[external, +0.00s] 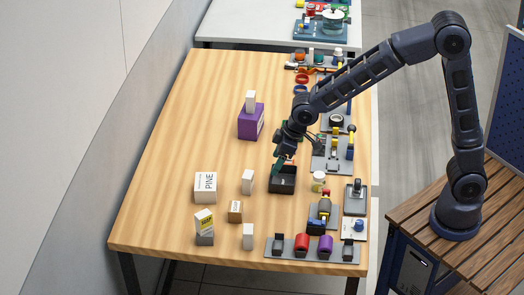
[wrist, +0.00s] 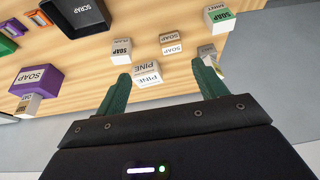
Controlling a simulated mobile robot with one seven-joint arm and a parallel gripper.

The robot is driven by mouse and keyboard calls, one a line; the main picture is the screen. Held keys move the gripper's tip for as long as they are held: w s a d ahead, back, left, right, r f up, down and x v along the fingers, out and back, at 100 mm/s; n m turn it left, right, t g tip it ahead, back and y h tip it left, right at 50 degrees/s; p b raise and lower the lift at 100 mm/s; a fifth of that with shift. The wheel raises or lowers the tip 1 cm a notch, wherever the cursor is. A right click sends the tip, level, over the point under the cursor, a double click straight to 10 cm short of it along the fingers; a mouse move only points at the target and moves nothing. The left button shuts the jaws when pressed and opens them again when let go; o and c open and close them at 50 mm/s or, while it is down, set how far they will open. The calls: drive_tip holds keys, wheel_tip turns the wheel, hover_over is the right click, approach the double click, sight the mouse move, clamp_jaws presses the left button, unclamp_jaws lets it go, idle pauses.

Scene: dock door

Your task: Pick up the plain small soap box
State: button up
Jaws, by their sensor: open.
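A small white soap box (external: 247,181) stands upright on the table left of the dark bin. In the wrist view it is the white box (wrist: 121,50) marked SOAP, with a second word too small to read surely. Another small white box (external: 248,235) stands nearer the front; it also shows in the wrist view (wrist: 219,18). A third white box (external: 250,100) stands on a purple box. I cannot tell surely which is the plain one.
A larger PINE box (external: 205,187), a brown soap box (external: 235,212) and a yellow box (external: 204,219) on a grey one stand nearby. Fixtures line the right edge. The purple box (external: 250,122) stands farther back.

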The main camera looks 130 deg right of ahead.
drive_tip(key=m, duration=0.2)
approach(250, 174)
drive_tip(key=f, duration=0.1)
drive_tip(key=shift+g, duration=0.4)
drive_tip(key=shift+x, duration=2.95)
drive_tip(key=shift+h, duration=0.3)
drive_tip(key=shift+w+x, duration=0.2)
drive_tip(key=shift+x, duration=1.1)
drive_tip(key=shift+w+x, duration=0.25)
drive_tip(key=shift+x, duration=1.1)
drive_tip(key=shift+r, duration=0.15)
drive_tip(key=c, duration=1.1)
drive_tip(key=shift+r, duration=0.1)
